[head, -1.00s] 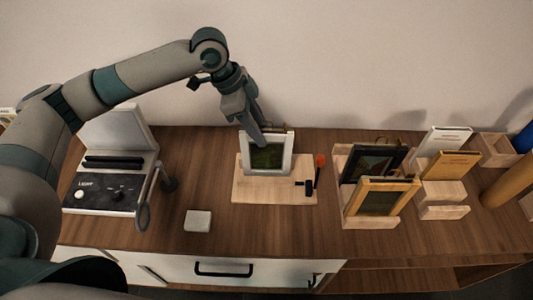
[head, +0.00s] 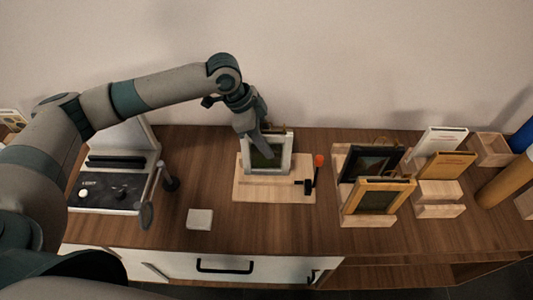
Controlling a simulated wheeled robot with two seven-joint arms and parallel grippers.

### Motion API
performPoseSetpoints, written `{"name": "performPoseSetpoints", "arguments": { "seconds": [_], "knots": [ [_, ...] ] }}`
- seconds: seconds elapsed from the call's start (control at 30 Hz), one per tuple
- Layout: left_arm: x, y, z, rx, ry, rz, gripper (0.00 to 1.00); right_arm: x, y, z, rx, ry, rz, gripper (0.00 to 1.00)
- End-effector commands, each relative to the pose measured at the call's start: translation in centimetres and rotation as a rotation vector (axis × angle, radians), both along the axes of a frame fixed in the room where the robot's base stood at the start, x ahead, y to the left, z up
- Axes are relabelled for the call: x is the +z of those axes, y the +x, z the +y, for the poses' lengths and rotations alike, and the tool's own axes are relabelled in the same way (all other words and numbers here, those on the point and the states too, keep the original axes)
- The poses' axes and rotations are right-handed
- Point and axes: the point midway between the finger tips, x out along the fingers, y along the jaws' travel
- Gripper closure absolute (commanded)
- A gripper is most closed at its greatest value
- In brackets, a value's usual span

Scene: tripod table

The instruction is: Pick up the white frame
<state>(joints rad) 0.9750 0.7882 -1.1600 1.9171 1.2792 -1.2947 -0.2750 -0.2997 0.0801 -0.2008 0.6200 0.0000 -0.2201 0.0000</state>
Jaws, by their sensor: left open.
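The white frame (head: 287,156) stands upright on a light wooden base (head: 250,190) in the middle of the table, with a dark green picture inside it. My left gripper (head: 264,153) is at the frame, its fingers pointing down and overlapping the frame's top and picture area. The gripper is open. Part of the frame's top and left side is hidden behind the fingers, and I cannot tell whether they touch it. My right gripper does not show.
A tool with a red tip (head: 318,161) stands at the base's right. Right of it are a black frame (head: 372,163) and a gold frame (head: 383,197) in a wooden holder. A machine (head: 108,190) stands left. A small white block (head: 200,219) lies in front.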

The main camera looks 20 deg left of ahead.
Motion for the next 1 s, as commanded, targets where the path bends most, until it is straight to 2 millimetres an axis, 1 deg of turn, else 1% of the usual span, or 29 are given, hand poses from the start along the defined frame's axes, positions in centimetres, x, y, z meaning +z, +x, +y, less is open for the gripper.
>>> {"name": "performPoseSetpoints", "arguments": {
  "seconds": [0.13, 0.17, 0.2, 0.27, 0.3, 0.33, 0.77, 1.0],
  "knots": [
    [0.0, 0.0, 0.0, 0.000, 0.000, 0.000, 0.58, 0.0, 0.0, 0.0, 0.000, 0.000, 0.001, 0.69],
    [0.0, 0.0, 0.0, 0.000, 0.000, 0.000, 0.60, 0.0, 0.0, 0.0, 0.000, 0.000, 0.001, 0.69],
    [0.0, 0.0, 0.0, 0.000, 0.000, 0.000, 0.70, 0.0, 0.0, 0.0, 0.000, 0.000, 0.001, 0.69],
    [0.0, 0.0, 0.0, 0.000, 0.000, 0.000, 0.84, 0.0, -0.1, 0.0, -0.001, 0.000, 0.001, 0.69],
    [0.0, 0.0, 0.0, 0.000, 0.000, 0.000, 0.94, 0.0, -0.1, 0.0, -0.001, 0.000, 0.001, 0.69],
    [0.0, 0.0, 0.0, 0.000, 0.000, 0.000, 1.00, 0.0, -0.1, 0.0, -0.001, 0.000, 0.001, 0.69],
    [0.2, 0.0, 0.0, 0.000, -0.001, -0.001, 1.00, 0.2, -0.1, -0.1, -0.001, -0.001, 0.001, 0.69],
    [0.9, 0.1, -0.2, 0.002, -0.001, 0.000, 1.00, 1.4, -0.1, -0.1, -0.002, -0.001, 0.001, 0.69]
  ]
}}
